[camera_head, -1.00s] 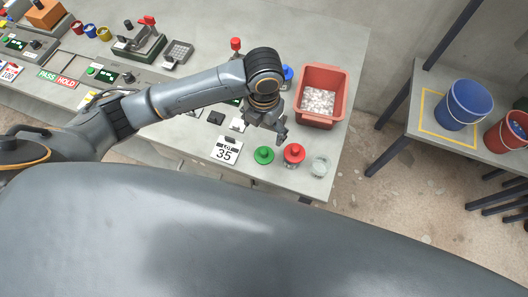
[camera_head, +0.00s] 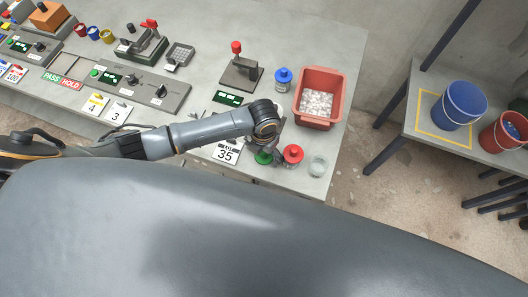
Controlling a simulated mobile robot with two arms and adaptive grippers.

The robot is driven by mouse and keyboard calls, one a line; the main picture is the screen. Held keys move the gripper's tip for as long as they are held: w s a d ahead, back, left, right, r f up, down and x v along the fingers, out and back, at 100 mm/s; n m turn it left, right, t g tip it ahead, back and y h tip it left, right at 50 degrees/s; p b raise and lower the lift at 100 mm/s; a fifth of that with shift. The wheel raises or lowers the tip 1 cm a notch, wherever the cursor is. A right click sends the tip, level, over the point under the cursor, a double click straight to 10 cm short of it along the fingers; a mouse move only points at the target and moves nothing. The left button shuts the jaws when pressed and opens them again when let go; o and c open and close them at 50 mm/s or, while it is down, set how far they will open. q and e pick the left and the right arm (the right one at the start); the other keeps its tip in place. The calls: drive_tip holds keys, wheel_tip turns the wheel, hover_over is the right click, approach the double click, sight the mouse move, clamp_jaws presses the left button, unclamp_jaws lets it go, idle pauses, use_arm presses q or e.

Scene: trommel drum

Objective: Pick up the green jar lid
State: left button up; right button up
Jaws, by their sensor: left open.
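The green jar lid (camera_head: 262,158) lies on the grey table near its front edge, partly covered by my gripper. My left gripper (camera_head: 271,154) is open and points down over the lid, at its right side as seen here. The fingers overlap the lid in the picture; I cannot tell whether they touch it. My right gripper is not in view.
A red-lidded jar (camera_head: 293,155) stands close on the right of my gripper, with an open clear jar (camera_head: 318,166) beyond it. A blue-lidded jar (camera_head: 283,79) and a red bin (camera_head: 338,84) with pale pieces stand behind. A "35" card (camera_head: 225,154) lies left.

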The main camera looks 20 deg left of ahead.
use_arm(q)
drive_tip(key=c, duration=1)
drive_tip(key=shift+c, duration=0.2)
drive_tip(key=shift+r, duration=0.1)
drive_tip(key=shift+r, duration=0.25)
wheel_tip(320, 180, up, 2)
drive_tip(key=shift+w+r, duration=0.1)
drive_tip(key=shift+r, duration=0.1)
drive_tip(key=s+d+r, duration=0.5)
drive_tip(key=s+r, duration=0.8)
drive_tip(key=shift+s, duration=0.15)
